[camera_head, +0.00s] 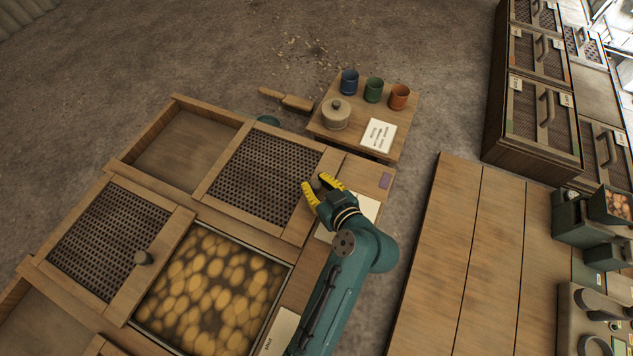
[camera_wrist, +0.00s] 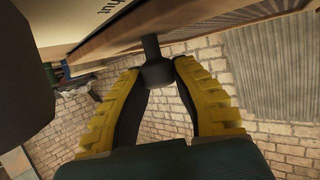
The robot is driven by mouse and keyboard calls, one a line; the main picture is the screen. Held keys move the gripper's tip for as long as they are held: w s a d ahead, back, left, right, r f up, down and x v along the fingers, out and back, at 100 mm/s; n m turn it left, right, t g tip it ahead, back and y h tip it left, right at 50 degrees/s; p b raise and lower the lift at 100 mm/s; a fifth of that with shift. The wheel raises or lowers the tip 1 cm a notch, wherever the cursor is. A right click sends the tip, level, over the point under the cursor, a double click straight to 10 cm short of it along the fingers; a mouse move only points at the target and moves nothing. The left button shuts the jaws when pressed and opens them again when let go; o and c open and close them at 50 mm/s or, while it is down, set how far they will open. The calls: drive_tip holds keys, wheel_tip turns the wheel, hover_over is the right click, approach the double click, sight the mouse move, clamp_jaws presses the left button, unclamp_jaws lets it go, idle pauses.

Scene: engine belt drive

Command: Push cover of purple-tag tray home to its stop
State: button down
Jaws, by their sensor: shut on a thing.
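The fingers hide the knob's surroundings in the head view, so I cannot tell if the cover touches a stop.
A small stand (camera_head: 330,128) with several cups and a lidded pot is behind. A wooden bench (camera_head: 480,250) lies right of my arm.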

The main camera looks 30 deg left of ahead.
drive_tip(key=shift+d+f, duration=0.15)
drive_tip(key=shift+f, duration=0.05)
drive_tip(key=c, duration=0.8)
unclamp_jaws()
drive_tip(key=shift+d, duration=0.1)
drive_tip(key=shift+r, duration=0.15)
drive_tip(key=v, duration=1.2)
